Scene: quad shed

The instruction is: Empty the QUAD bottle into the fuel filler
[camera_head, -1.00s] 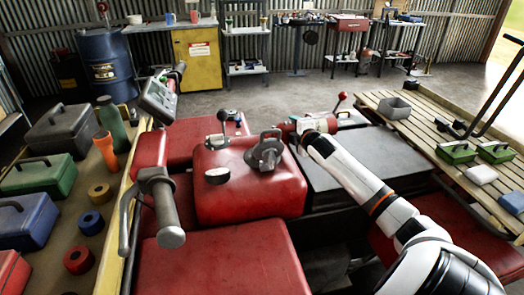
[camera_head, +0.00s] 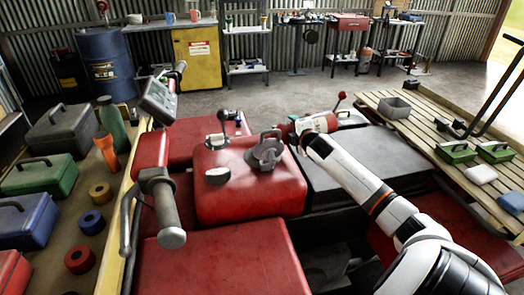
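A red-and-white cylinder, which looks like the QUAD bottle (camera_head: 322,123), lies nearly level at the end of my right arm. Its label is too small to read. My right gripper (camera_head: 303,133) is against the bottle and appears shut on it, though the fingers are mostly hidden. The bottle's left end is close to a grey fitting with a raised loop (camera_head: 266,152) on the red tank (camera_head: 245,188), apparently the fuel filler. Its opening cannot be made out, nor can any liquid. A dark round piece with a pale side (camera_head: 217,175) is on the tank's front left. My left gripper is out of view.
A handlebar grip (camera_head: 165,205) and a display (camera_head: 158,100) rise left of the tank. Toolboxes (camera_head: 40,175) and tape rolls (camera_head: 91,222) cover the left bench. A slatted bench (camera_head: 425,130) with small boxes is on the right.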

